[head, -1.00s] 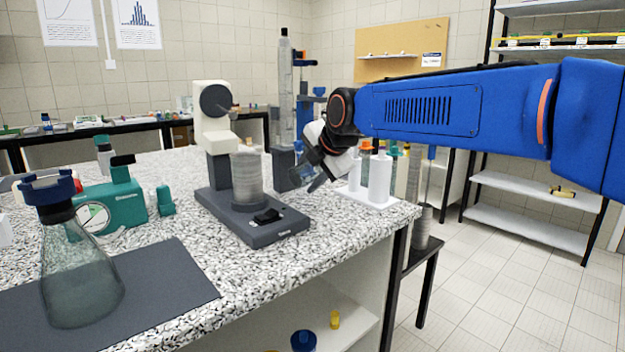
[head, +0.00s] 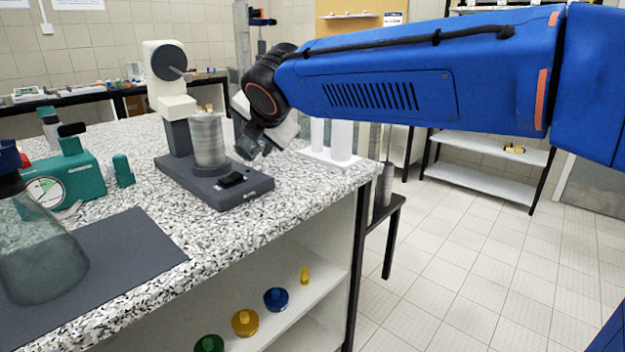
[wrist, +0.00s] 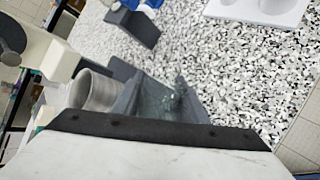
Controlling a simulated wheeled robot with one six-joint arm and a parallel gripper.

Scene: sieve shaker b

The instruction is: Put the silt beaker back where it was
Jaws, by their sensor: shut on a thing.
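My gripper (head: 252,145) is at the right side of the sieve shaker, above the speckled bench top. In the wrist view my gripper (wrist: 160,98) is shut on a clear glass vessel (wrist: 156,100), which I take to be the silt beaker. Only part of the glass shows between the dark fingers; its rim and contents are hard to make out. In the head view the beaker is mostly hidden by the gripper. The sieve shaker has a dark base (head: 215,186), a grey sieve stack (head: 208,140) and a white head (head: 165,75).
A white rack (head: 335,158) with white bottles stands to the right of the gripper. A large flask (head: 35,255) stands on a dark mat (head: 125,250) at the left, near a green instrument (head: 75,175). Bare bench top lies in front of the shaker.

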